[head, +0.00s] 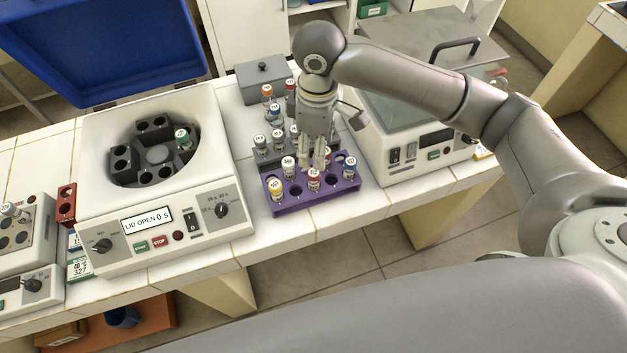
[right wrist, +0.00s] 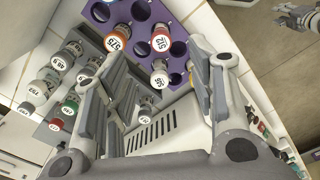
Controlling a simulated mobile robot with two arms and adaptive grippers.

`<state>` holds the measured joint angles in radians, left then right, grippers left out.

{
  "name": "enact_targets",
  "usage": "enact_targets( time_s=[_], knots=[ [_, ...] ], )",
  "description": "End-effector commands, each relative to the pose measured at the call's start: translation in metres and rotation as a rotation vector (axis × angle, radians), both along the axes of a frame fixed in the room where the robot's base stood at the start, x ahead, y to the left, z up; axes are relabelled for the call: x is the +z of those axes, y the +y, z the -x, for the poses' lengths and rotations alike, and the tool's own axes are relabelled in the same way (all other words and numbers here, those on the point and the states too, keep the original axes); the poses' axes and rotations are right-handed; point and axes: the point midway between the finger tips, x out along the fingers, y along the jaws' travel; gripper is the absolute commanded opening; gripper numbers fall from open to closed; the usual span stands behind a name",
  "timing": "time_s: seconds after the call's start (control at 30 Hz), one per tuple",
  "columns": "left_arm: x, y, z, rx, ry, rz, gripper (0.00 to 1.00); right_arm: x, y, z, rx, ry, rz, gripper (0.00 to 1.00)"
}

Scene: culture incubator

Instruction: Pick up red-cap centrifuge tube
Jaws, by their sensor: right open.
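A red-cap tube (head: 314,176) stands upright in the front row of the purple rack (head: 290,207). My right gripper (head: 313,162) points down just above and behind it, open and empty. In the right wrist view, the fingers (right wrist: 160,66) are spread, with a white-cap tube (right wrist: 160,79) between them. Two reddish caps, one red (right wrist: 161,43) and one orange-red (right wrist: 116,38), show beyond the fingertips in the purple rack (right wrist: 183,18). A small grey gripper-like part (right wrist: 300,18), apparently my left gripper, shows at the top right corner; its jaw state is unclear.
The same purple rack holds yellow-cap (head: 275,186), white-cap (head: 288,163) and blue-cap (head: 350,165) tubes, with empty holes. A grey rack (head: 268,160) with several tubes stands behind it. An open centrifuge (head: 100,235) is left; a white device (head: 400,160) is close on the right.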

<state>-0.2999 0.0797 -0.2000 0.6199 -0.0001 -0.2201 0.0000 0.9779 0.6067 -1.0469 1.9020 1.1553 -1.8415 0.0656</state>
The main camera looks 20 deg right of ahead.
Motion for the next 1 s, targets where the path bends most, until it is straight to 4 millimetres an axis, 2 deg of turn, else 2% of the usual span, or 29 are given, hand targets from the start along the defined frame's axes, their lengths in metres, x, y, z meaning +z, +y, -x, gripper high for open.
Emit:
enact_targets(
  time_s=[0.13,0.4,0.63,0.83,1.0],
  knots=[
    [0.002,0.0,0.0,0.0,0.0,0.0,0.4,-0.003,-0.005,-0.002,-0.004,0.009,0.016,0.51],
    [0.009,0.0,0.0,0.0,0.0,0.0,0.4,-0.043,-0.004,-0.001,-0.004,0.009,0.015,0.51],
    [0.016,0.0,0.0,0.0,0.0,0.0,0.4,-0.06,-0.001,-0.001,-0.002,0.009,0.013,0.51],
    [0.028,0.0,0.0,0.0,0.0,0.0,0.4,-0.091,0.003,0.0,-0.004,0.009,0.015,0.51],
    [0.03,0.0,0.0,0.0,0.0,0.0,0.4,-0.103,0.003,0.0,-0.001,0.004,0.015,0.51]
  ],
)
